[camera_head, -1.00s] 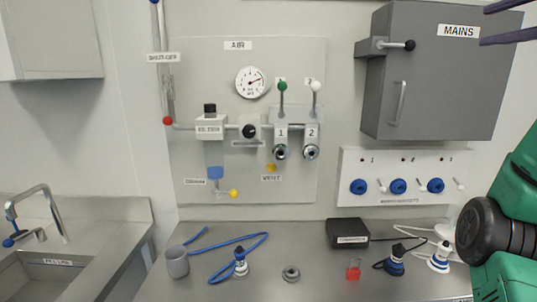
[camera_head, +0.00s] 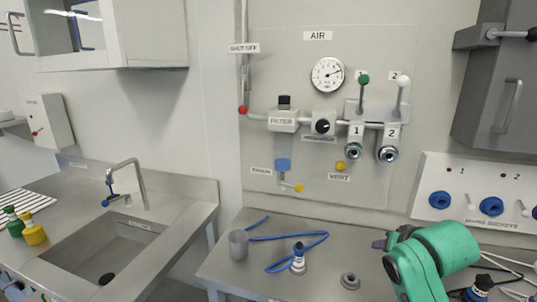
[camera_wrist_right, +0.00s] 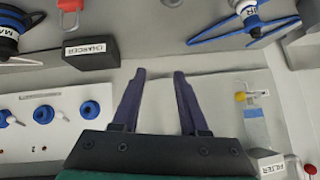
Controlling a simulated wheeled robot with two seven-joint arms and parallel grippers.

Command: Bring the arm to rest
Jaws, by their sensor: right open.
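My right arm's green links (camera_head: 430,258) show at the lower right in the head view, in front of the counter. A small dark purple part (camera_head: 379,243) at their left end looks like part of the gripper. In the right wrist view my right gripper (camera_wrist_right: 160,74) has its two purple fingers apart, with nothing between them. My left gripper is in neither view.
A sink (camera_head: 95,262) is at left. A charger box (camera_wrist_right: 91,50) shows in the wrist view.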

